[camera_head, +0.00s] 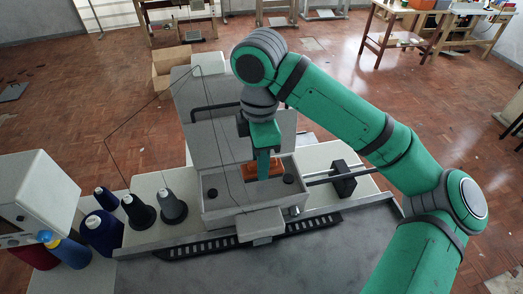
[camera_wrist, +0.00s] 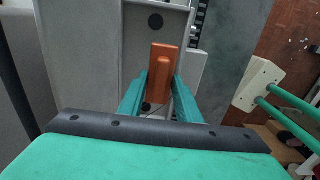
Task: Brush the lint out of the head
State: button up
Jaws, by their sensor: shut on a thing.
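My gripper (camera_wrist: 160,95) is shut on an orange brush (camera_wrist: 161,62), with a finger on each side of it in the wrist view. In the head view the gripper (camera_head: 263,165) points down over the open sewing head (camera_head: 209,205), a pale grey box with a raised lid (camera_head: 215,140) behind it. The orange brush (camera_head: 249,170) shows beside the fingers, inside or just above the box. I cannot tell whether it touches the box floor. No lint can be made out.
Several dark thread cones (camera_head: 172,207) stand at the left, beside a white machine (camera_head: 35,195). A black block (camera_head: 343,178) on rods is at the right. A dark slotted strip (camera_head: 200,247) runs along the front. The grey tabletop (camera_head: 300,265) in front is clear.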

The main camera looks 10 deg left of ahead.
jog(key=shift+w+f, duration=0.15)
jog(key=shift+f, duration=1.85)
jog(key=shift+a+f, duration=0.15)
jog(key=shift+f, duration=0.55)
jog(key=shift+d+f, duration=0.2)
jog(key=shift+f, duration=0.4)
jog(key=shift+d+f, duration=0.15)
jog(key=shift+f, duration=0.45)
jog(key=shift+c, duration=0.4)
jog(key=shift+w+d+f, duration=0.15)
jog(key=shift+d+f, duration=0.05)
jog(key=shift+d, duration=0.55)
jog(key=shift+c, duration=0.5)
jog(key=shift+w+d+r, duration=0.1)
jog(key=shift+w+d, duration=0.2)
jog(key=shift+d, duration=0.5)
jog(key=shift+c, duration=0.4)
jog(key=shift+d, duration=0.35)
jog(key=shift+a, duration=0.4)
jog(key=shift+s+a, duration=0.2)
jog(key=shift+a, duration=0.5)
jog(key=shift+s+a, duration=0.2)
jog(key=shift+a, duration=0.45)
jog(key=shift+s+a, duration=0.15)
jog(key=shift+a, duration=0.15)
jog(key=shift+a+r, duration=0.1)
jog(key=shift+r, duration=4.05)
